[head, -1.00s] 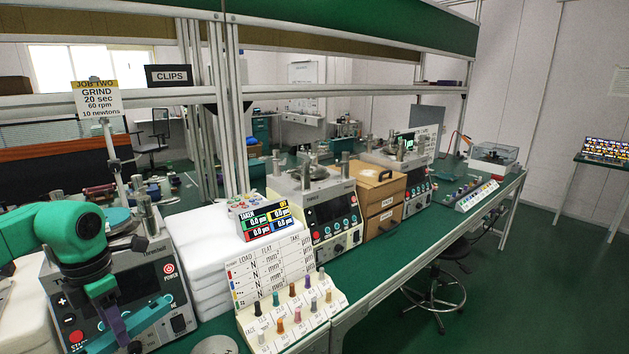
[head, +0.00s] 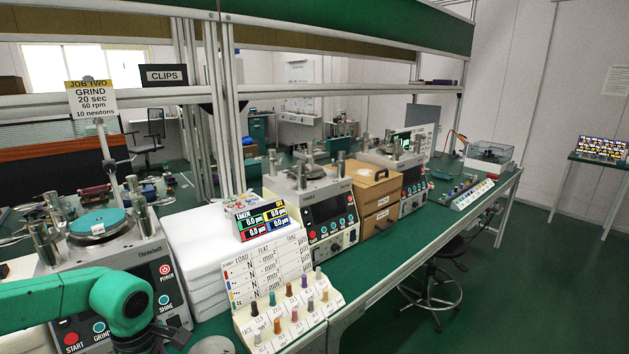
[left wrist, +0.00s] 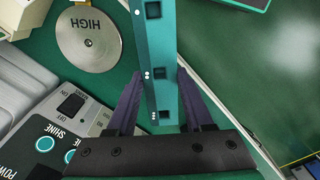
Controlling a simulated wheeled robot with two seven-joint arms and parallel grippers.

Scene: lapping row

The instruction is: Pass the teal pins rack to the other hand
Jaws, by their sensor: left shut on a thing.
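The teal pins rack (left wrist: 163,45) is a long teal bar with square holes and small white dots along one edge. In the left wrist view it stretches up from between the purple fingers of my left gripper (left wrist: 160,73), which is shut on it near its lower end. Its far end runs out of the picture top. In the head view my left arm comes in low at the left; its wrist is at the bottom edge, and the fingers and rack are out of frame. My right gripper is in neither view.
A round metal disc marked HIGH (left wrist: 88,40) lies on the green bench beside the rack. A lapping machine (head: 110,260) stands at the left, white stacked slabs (head: 190,250) beside it. A board with coloured pegs (head: 270,290) is at the front edge.

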